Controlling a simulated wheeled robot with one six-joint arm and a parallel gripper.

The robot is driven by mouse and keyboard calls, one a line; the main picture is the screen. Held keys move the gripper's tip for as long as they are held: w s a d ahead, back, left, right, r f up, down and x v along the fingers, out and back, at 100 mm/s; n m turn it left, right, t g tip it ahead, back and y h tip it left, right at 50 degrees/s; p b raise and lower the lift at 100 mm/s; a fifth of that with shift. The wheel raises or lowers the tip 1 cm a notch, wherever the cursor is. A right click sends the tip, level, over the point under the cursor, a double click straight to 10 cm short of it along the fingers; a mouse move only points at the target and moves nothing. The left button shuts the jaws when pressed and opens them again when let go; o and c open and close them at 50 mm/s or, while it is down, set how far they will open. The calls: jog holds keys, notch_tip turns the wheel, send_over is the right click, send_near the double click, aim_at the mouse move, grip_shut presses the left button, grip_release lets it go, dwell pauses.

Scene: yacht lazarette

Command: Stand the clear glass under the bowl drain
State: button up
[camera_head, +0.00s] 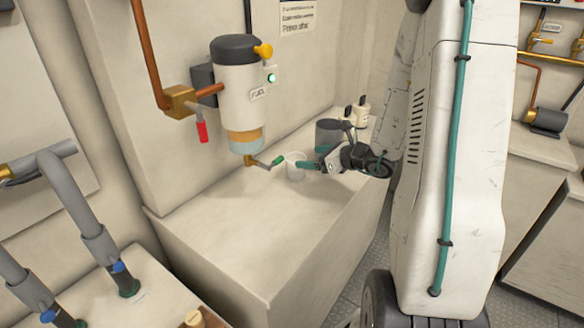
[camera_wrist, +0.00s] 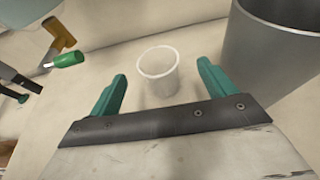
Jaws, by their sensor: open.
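The clear glass (camera_head: 294,166) stands upright on the ledge, just right of the drain under the fuel filter. In the wrist view the clear glass (camera_wrist: 158,72) stands ahead of and between my finger lines, apart from both fingers. The filter's bowl (camera_head: 246,139) hangs above the ledge, and the bowl drain (camera_head: 262,161) is a brass fitting with a green-tipped handle below it. In the wrist view the green handle tip (camera_wrist: 66,60) is at the left. My gripper (camera_head: 302,164) is open and empty; in the wrist view its two green fingers (camera_wrist: 162,88) are spread wide.
A grey metal canister (camera_wrist: 272,50) stands close to my right finger; it also shows behind my gripper in the head view (camera_head: 327,133). White bottles (camera_head: 356,111) stand at the back. A red-handled valve (camera_head: 202,130) hangs left of the filter. The ledge's front (camera_head: 215,220) is clear.

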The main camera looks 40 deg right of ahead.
aim_at(296, 157)
jog(key=x, duration=0.7)
jog(key=shift+s+a+f, duration=0.1)
jog(key=c, duration=1.2)
